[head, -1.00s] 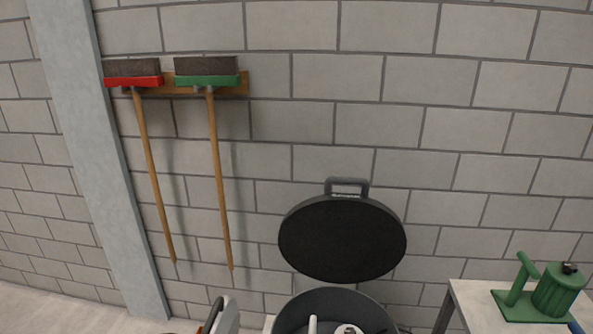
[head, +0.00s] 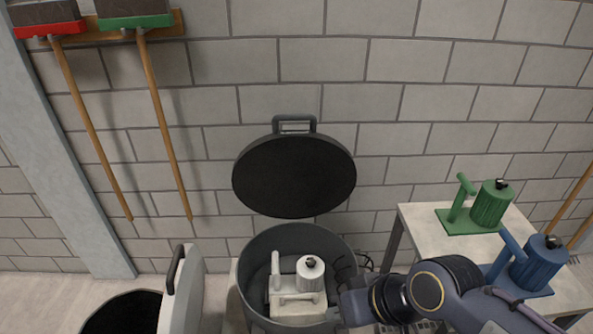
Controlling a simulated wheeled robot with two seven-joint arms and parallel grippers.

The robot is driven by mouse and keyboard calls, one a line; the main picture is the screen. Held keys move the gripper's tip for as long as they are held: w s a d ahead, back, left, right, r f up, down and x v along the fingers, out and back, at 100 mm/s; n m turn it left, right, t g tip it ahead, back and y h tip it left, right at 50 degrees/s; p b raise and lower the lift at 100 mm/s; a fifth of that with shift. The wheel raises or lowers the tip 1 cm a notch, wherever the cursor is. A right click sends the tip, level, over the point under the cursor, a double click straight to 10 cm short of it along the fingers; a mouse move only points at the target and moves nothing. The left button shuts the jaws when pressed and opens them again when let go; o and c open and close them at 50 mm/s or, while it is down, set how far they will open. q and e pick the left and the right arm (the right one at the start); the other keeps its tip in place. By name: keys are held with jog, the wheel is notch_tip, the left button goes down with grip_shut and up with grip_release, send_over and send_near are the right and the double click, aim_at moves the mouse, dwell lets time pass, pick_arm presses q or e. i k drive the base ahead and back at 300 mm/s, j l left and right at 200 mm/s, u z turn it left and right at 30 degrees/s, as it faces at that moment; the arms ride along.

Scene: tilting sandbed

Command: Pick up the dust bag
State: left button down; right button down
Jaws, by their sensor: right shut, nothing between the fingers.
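A white ribbed bag-like drum (head: 311,273) with a black knob sits on a pale base plate with an upright tube, inside the open grey bin (head: 246,268). Similar assemblies stand on the table: a green bag (head: 491,204) on a green plate and a blue bag (head: 538,264) on a blue plate. My right gripper (head: 343,276) comes in from the right, at the right rim of the grey bin, beside the white drum and apart from it. It is shut and empty; its fingertips are dark and hard to make out. My left gripper is out of view.
The bin's round black lid (head: 294,176) stands open against the block wall. Another open bin (head: 125,315) with a raised lid (head: 183,295) is at the lower left. A pale table (head: 415,226) is at the right. Red and green brooms (head: 160,120) hang at the left.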

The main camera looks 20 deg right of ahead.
aim_at(301, 309)
jog(key=u, duration=1)
jog(key=k+l+u, duration=0.35)
jog(key=k+l, duration=0.15)
jog(key=k+l+u, duration=0.35)
jog(key=k, duration=0.2)
